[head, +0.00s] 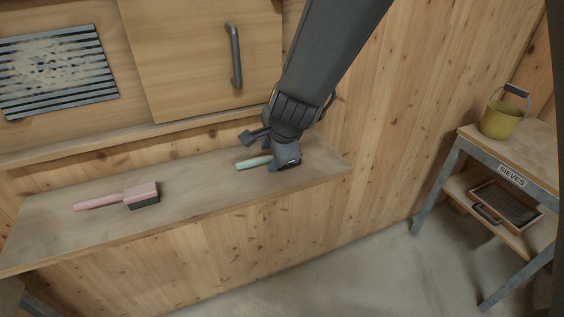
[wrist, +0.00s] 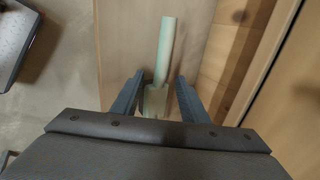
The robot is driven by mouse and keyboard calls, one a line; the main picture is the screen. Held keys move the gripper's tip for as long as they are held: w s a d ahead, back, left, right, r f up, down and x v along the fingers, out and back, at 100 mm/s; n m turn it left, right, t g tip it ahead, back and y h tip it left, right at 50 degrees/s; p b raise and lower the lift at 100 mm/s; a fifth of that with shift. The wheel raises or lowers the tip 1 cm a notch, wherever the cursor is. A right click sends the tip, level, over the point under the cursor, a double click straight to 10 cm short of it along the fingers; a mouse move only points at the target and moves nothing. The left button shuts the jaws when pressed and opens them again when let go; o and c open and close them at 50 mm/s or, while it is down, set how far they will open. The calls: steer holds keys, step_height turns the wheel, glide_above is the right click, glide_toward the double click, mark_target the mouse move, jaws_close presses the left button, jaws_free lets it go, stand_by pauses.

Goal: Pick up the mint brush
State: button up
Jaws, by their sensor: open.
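The mint brush (head: 252,162) lies on the wooden shelf at the right part of the head view, its handle pointing left. Its right end is hidden behind my gripper (head: 276,147). In the wrist view the mint brush (wrist: 164,60) lies lengthwise, with its handle pointing away and its wider part between the two fingers of my gripper (wrist: 162,88). The fingers stand apart on either side of the brush, with a gap visible at each side. Whether the fingertips are level with the brush is hard to tell.
A pink brush (head: 140,194) with a dark underside lies further left on the same shelf (head: 60,235). A wooden panel with a dark handle (head: 234,56) and a slatted vent (head: 58,70) are above. A stand labelled SIEVES at right holds a yellow bucket (head: 500,120) and a sieve (head: 508,206).

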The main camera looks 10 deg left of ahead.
mark_target(270, 160)
steer(key=shift+x, duration=0.85)
steer(key=shift+d+r, duration=0.1)
jaws_close()
steer(key=shift+r, duration=0.1)
step_height(270, 160, up, 10)
steer(key=p, duration=0.9)
steer(key=shift+p, duration=0.35)
